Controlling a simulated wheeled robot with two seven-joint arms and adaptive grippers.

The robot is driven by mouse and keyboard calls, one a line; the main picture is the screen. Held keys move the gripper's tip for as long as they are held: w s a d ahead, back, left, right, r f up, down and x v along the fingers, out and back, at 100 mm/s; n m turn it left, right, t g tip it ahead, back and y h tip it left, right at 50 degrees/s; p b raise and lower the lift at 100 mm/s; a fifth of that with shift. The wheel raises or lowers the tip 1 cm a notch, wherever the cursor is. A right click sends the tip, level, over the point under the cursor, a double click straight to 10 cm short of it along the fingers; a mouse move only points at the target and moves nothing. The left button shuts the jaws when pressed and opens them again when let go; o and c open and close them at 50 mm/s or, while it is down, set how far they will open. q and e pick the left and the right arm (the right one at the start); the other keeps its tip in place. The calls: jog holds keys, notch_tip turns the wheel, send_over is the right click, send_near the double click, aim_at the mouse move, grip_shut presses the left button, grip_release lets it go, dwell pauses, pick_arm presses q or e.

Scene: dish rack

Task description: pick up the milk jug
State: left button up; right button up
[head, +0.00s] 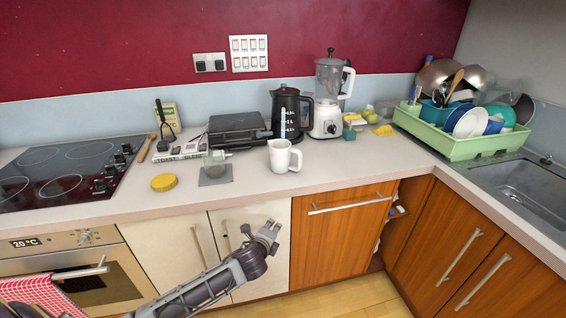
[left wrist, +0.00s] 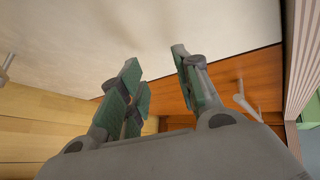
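A white jug (head: 281,157) with its handle to the right stands upright on the worktop, near the front edge, in the head view. I take it to be the milk jug. My left gripper (head: 269,231) is in front of the cabinets, below the worktop edge and below the jug, apart from it. In the left wrist view my left gripper (left wrist: 158,60) has its fingers spread with nothing between them. The jug does not show in the left wrist view. My right gripper is in neither view.
A black kettle (head: 287,117) and a blender (head: 329,102) stand behind the jug. A small pitcher (head: 216,160) on a grey mat and a yellow lid (head: 164,182) are to its left. A green dish rack (head: 450,143) is at right. Worktop is clear right of the jug.

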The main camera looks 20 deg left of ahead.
aim_at(299, 165)
pick_arm(q)
jog(key=w+d+r+m+t+h, duration=0.1)
jog(key=r+m+t, duration=0.2)
jog(key=r+m, duration=0.5)
jog(key=w+d+r+m+t+h+b, duration=0.1)
jog(key=w+d+r+m+t+h, duration=0.1)
jog(key=r+m, duration=0.7)
notch_tip(299, 165, up, 3)
jog(key=shift+f+t, duration=0.15)
jog(key=shift+t, duration=0.35)
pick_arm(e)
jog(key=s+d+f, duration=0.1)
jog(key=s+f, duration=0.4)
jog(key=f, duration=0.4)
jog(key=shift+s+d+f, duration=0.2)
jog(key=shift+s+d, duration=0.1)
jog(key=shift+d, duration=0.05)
pick_arm(q)
jog(key=shift+w, duration=0.1)
jog(key=shift+w+d+b, duration=0.15)
jog(key=shift+w+d, duration=0.05)
jog(key=shift+w, duration=1.6)
jog(key=shift+w+d+b, duration=0.15)
jog(key=shift+w+d, duration=0.05)
jog(key=shift+w, duration=1.6)
jog(key=shift+w+d, duration=0.1)
jog(key=shift+w, duration=0.5)
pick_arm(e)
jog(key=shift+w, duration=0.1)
